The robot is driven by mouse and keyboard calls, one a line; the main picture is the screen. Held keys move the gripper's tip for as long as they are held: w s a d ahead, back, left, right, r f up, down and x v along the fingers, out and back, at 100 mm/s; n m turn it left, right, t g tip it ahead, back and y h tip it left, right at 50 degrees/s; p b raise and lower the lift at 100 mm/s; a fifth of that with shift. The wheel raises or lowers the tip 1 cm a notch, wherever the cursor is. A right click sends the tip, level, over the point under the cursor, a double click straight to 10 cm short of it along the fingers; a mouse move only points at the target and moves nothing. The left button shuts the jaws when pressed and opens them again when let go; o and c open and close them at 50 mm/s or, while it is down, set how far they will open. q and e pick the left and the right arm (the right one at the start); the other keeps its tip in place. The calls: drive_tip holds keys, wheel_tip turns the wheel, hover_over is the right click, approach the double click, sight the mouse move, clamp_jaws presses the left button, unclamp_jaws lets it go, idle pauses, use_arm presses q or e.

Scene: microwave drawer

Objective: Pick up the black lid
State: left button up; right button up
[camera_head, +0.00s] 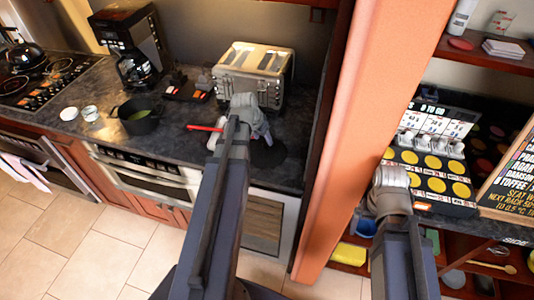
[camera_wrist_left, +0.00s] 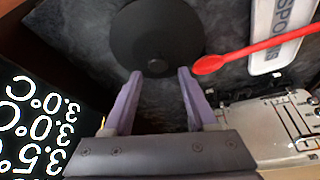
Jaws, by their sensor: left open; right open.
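The round black lid (camera_wrist_left: 140,30) lies flat on the dark counter, with a small knob (camera_wrist_left: 155,66) on top. In the head view the lid (camera_head: 272,158) is a dark disc, partly covered by my left arm. My left gripper (camera_wrist_left: 159,75) is open and empty. Its fingertips point at the lid, one on either side of the knob in the picture; I cannot tell the height gap. In the head view the left gripper (camera_head: 255,122) is over the counter in front of the toaster. My right gripper (camera_head: 390,185) is at the right shelf, its fingers unclear.
A red spoon (camera_wrist_left: 250,54) and a white spoon rest (camera_wrist_left: 268,35) lie close to the lid. A silver toaster (camera_head: 255,68) stands behind. A black pot (camera_head: 136,116), glass (camera_head: 91,113) and coffee maker (camera_head: 130,45) are to the left. An orange panel (camera_head: 345,130) separates the right shelves.

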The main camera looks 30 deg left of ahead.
sight(266, 144)
use_arm(q)
drive_tip(key=shift+s+b+x, duration=0.2)
drive_tip(key=shift+b+x, duration=2.35)
drive_tip(key=shift+d, duration=0.1)
clamp_jaws()
